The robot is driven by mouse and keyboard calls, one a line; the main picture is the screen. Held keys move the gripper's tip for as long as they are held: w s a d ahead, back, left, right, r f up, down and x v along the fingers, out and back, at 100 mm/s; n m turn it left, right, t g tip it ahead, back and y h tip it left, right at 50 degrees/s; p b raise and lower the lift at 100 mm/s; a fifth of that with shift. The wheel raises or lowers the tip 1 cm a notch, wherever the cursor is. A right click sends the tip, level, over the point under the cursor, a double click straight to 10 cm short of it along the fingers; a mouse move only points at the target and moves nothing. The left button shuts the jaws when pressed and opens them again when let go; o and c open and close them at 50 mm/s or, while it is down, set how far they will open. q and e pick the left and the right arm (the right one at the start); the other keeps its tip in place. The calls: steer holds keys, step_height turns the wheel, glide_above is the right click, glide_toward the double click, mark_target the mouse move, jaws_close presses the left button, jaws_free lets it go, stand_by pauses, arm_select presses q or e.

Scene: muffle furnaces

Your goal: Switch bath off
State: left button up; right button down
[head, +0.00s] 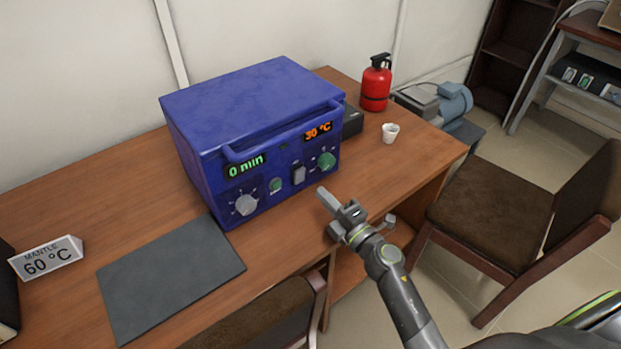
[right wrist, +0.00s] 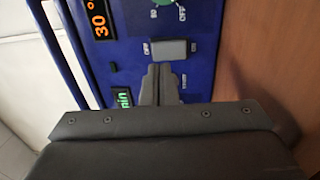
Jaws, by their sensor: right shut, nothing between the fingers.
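The blue bath-like unit (head: 255,115) stands on the wooden desk. Its front shows a green "0 min" display (head: 247,166) and an orange "30 °C" display (head: 318,130). A grey rocker switch (head: 298,174) sits low on the front; it also shows in the right wrist view (right wrist: 172,49). A green knob (head: 326,161) is right of the switch and a grey knob (head: 246,205) is at the left. My right gripper (head: 324,194) is shut and empty in front of the panel. In the right wrist view its fingertips (right wrist: 160,70) point close to the switch; contact cannot be told. My left gripper is not in view.
A dark mat (head: 170,275) and a "MANTLE 60 °C" sign (head: 47,258) lie to the left. A white cup (head: 390,133), a red extinguisher (head: 376,83) and a dark box (head: 352,121) stand at the right. Chairs (head: 490,205) stand by the desk.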

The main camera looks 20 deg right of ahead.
mark_target(303, 172)
steer(key=x, duration=0.6)
steer(key=p, duration=0.2)
steer(key=r+p, duration=0.1)
steer(key=shift+w+g+p, duration=0.2)
steer(key=shift+g+p, duration=0.1)
steer(key=shift+p, duration=0.05)
steer(key=shift+f, duration=0.25)
